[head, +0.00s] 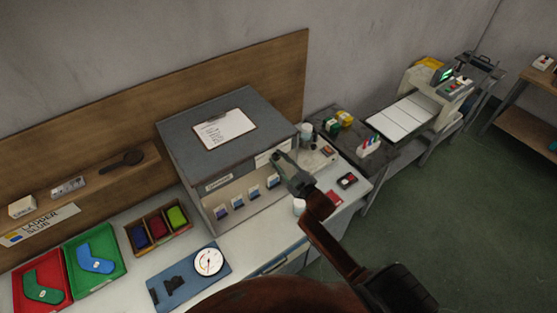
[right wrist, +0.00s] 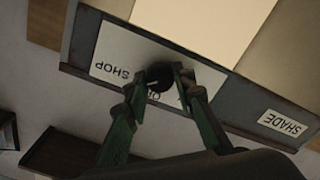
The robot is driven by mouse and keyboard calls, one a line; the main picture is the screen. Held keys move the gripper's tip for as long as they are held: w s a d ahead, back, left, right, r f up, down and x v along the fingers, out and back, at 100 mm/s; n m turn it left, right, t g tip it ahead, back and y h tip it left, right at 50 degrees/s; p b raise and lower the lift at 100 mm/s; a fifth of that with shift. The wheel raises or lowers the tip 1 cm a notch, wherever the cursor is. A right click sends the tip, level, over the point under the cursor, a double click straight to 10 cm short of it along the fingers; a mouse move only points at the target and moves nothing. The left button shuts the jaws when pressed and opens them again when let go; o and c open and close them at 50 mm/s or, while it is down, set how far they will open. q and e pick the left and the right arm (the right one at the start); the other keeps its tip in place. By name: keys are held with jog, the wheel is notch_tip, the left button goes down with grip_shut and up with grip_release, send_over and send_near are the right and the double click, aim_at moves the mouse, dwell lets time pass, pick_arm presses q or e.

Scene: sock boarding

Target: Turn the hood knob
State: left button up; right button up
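The hood (head: 215,120) is a grey box on the bench with an open, lit front and white labels along its front edge. In the right wrist view, seen upside down, a dark round knob (right wrist: 158,80) sits on a white plate (right wrist: 118,55) reading SHOP, with other lettering partly covered. My right gripper (head: 290,168) is at the right end of the hood's front edge and hides the knob in the head view. Its green fingers (right wrist: 158,85) lie on either side of the knob, close to it; whether they touch it I cannot tell. My left gripper is not in view.
A clipboard (head: 225,129) lies on the hood. Left on the bench are a red tray (head: 24,297), a green tray (head: 107,241), a divided wooden box (head: 134,237) and a dial gauge (head: 208,261). A SHADE label (right wrist: 282,122) is beside the knob plate. Small containers crowd the right bench.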

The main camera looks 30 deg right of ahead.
jog(key=o, duration=0.5)
jog(key=s, duration=0.8)
jog(key=s+d, duration=0.1)
jog(key=s, duration=0.3)
